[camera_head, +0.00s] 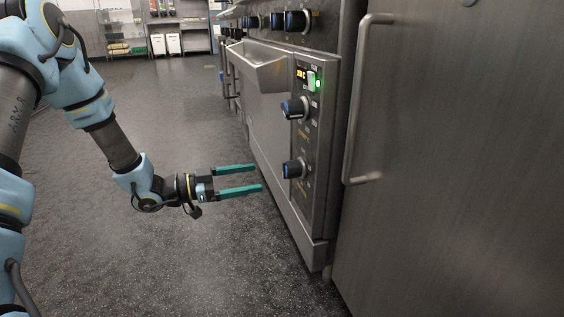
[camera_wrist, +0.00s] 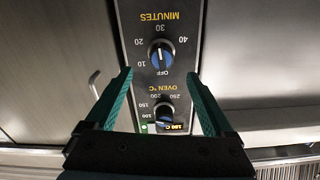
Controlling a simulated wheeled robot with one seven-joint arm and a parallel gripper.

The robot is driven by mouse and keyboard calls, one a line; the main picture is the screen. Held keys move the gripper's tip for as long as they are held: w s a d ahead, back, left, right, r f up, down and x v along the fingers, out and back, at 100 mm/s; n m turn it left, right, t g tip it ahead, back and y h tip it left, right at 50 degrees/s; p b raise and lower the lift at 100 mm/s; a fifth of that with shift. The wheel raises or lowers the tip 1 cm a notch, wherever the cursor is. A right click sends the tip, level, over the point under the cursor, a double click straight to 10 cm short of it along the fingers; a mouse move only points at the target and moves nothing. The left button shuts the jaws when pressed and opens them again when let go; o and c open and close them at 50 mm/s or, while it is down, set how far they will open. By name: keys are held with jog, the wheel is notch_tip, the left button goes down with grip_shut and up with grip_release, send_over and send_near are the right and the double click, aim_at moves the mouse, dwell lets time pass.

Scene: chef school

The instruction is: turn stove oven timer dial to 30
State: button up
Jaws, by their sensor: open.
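The timer dial (camera_head: 294,169) is the lower black knob with a blue face on the oven's side panel. In the wrist view the timer dial (camera_wrist: 160,55) appears upside down, under the word MINUTES, with OFF, 10, 20, 30 and 40 around it. In the wrist view my gripper's fingertips (camera_wrist: 160,75) spread either side of the panel, apart from the dial.
The oven temperature dial (camera_head: 295,108) sits above the timer dial, below a lit display (camera_head: 301,74) and green switch (camera_head: 312,81). The oven door handle (camera_head: 262,60) juts out at upper left. A tall steel door with a handle (camera_head: 352,110) stands right. Floor at left is clear.

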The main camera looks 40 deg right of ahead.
aim_at(283, 170)
jog(key=b+x, duration=0.1)
jog(key=x, duration=0.2)
jog(key=b+x, duration=0.1)
jog(key=x, duration=0.2)
jog(key=b+x, duration=0.1)
jog(key=x, duration=0.3)
jog(key=shift+w+r, duration=0.1)
jog(key=shift+r, duration=0.2)
jog(key=shift+d+r+b, duration=0.1)
jog(key=shift+d+b, duration=0.2)
jog(key=shift+d, duration=0.15)
jog(key=shift+s, duration=0.2)
jog(key=c, duration=1.3)
jog(key=shift+m, duration=0.4)
jog(key=shift+c, duration=0.3)
jog(key=shift+m, duration=0.3)
